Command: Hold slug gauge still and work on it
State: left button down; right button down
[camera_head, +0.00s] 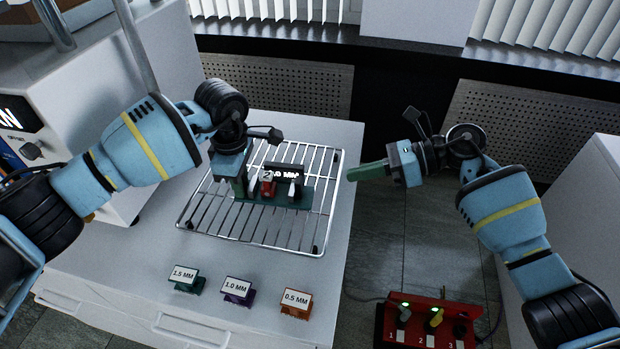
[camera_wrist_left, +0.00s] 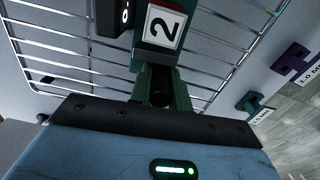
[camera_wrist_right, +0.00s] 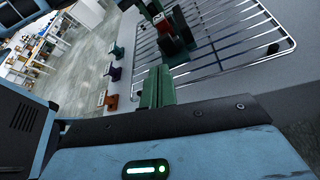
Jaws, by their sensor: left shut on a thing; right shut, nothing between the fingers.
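The slug gauge (camera_head: 308,192) stands on the wire rack in the head view. It has a dark green base, a red part and a dark display whose readout looks like "2.0 MM", partly covered. My left gripper (camera_head: 247,188) is shut on the gauge's left end; its fingers hide part of it. In the left wrist view a label "2" (camera_wrist_left: 163,27) on the gauge shows just beyond the fingers (camera_wrist_left: 161,88). My right gripper (camera_head: 367,171) is shut and empty, right of the rack and apart from the gauge. The gauge also shows in the right wrist view (camera_wrist_right: 178,40), beyond the closed green fingers (camera_wrist_right: 156,88).
On the table's front part stand a green 1.5 MM block (camera_head: 185,281), a purple 1.0 MM block (camera_head: 238,291) and an orange 0.5 MM block (camera_head: 296,302). The wire rack (camera_head: 225,240) lies behind them. A red switch box (camera_head: 395,300) numbered 1 to 3 is at lower right.

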notch_tip(320, 180, up, 4)
jog(key=d+n+t+h, duration=0.1)
jog(key=d+n+h, duration=0.15)
jog(key=h, duration=0.25)
send_near(302, 189)
jog(key=f, duration=0.3)
jog(key=shift+s+d+f+n, duration=0.15)
jog(key=shift+d+f+n, duration=0.05)
jog(key=shift+d+n, duration=0.1)
jog(key=a, duration=0.3)
jog(key=shift+a+f, duration=0.15)
jog(key=shift+f, duration=0.15)
jog(key=shift+a, duration=0.65)
jog(key=a, duration=0.4)
jog(key=shift+w+a, duration=0.25)
jog(key=shift+a, duration=0.15)
jog(key=shift+d, duration=0.1)
